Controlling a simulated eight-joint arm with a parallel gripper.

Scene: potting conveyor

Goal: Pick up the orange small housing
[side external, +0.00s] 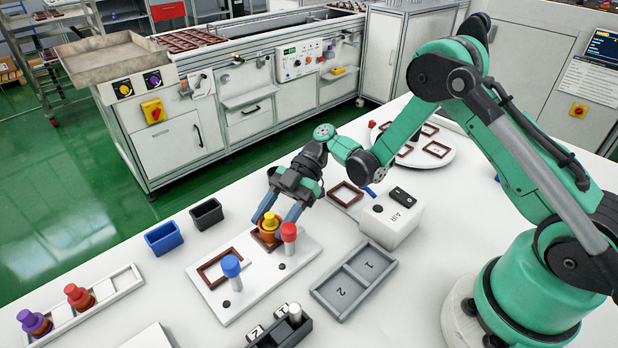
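A small orange-brown housing with a yellow top (269,226) stands on the white fixture plate (262,285), at a dark brown frame on its far part. My gripper (270,217) points down over it, with one blue finger on each side of the yellow top. The right fingertip is partly hidden behind a red-topped post (289,238). I cannot tell whether the fingers touch the housing or only straddle it. Two more capped pieces, one with a red-orange top (79,297) and one with a purple top (34,322), stand in a white tray at the left.
A blue-topped post (231,268) stands beside an empty brown frame (214,270) on the plate. A blue bin (164,239) and a black bin (206,214) lie to the left. A grey two-slot tray (340,300) and a white AIR box (392,222) are at right.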

